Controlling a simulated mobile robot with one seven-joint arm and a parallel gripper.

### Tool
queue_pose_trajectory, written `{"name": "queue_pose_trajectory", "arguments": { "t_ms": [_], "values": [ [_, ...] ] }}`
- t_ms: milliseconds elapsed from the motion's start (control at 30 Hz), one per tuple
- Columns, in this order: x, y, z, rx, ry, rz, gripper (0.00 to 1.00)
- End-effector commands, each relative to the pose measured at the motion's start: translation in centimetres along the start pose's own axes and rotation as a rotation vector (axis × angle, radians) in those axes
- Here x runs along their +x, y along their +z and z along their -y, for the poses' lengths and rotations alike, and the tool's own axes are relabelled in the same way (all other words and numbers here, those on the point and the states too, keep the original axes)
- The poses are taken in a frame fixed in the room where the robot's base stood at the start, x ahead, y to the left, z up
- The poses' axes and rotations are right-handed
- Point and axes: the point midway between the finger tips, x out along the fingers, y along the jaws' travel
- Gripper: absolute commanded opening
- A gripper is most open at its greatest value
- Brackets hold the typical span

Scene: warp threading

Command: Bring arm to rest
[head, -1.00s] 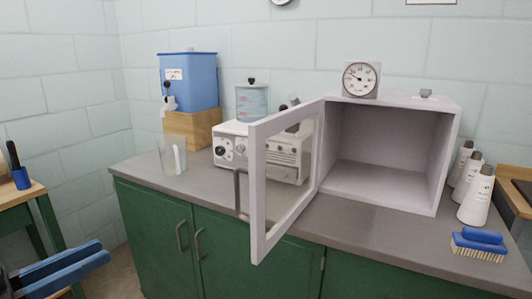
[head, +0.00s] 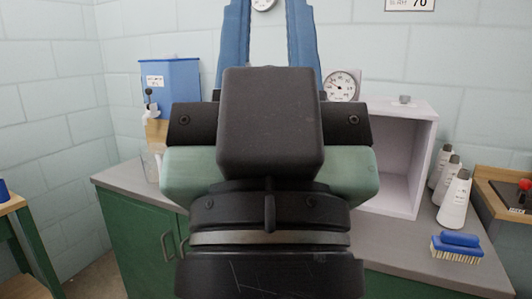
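My gripper (head: 270,15) is raised in the middle of the head view, pointing up, with its dark body and pale green wrist close to the camera. My arm hides the middle of the counter, including the cabinet door and most of the white machine. The white cabinet (head: 400,165) shows its open inside to the right of my wrist.
A grey counter (head: 125,176) on green cupboards runs across the view. A blue tank (head: 172,88) and a glass (head: 152,165) are at left. A dial gauge (head: 341,85) sits on the cabinet. White bottles (head: 454,200) and a blue brush (head: 458,246) are at right.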

Motion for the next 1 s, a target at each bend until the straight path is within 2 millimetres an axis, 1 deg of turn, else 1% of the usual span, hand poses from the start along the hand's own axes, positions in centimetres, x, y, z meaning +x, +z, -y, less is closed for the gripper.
{"name": "queue_pose_trajectory", "arguments": {
  "t_ms": [33,500,600,700,833,1000],
  "values": [
    [2.6,-2.6,0.0,0.001,0.0,-0.002,0.27],
    [13.0,-12.1,0.1,0.005,-0.002,0.002,0.27],
    [14.5,-13.6,0.1,0.005,-0.002,0.003,0.27],
    [15.5,-14.5,0.1,0.005,-0.003,0.003,0.27],
    [16.0,-14.9,0.1,0.005,-0.003,0.003,0.27],
    [15.9,-14.8,0.1,0.005,-0.003,0.003,0.27]
  ]
}}
